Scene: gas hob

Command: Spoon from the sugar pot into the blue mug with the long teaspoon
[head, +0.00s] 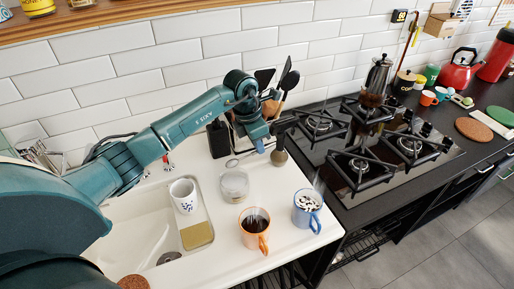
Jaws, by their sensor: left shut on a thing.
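The blue mug (306,216) stands upright on the white counter near its right edge, with dark contents and white pieces on top. A clear pot with pale contents, apparently the sugar pot (234,186), stands left of it. My left gripper (271,144) is behind and to the right of the pot, shut on the long teaspoon (233,163). The spoon points left, its bowl near the pot's back rim in the picture. I cannot tell its height or whether the bowl holds sugar. The fingertips are small and partly hidden. My right gripper is not in view.
An orange mug (254,239) with dark liquid stands in front, left of the blue mug. A white mug (184,196) stands by the sink (135,235). Utensils (287,80) stand behind my gripper. The gas hob (375,150) lies to the right.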

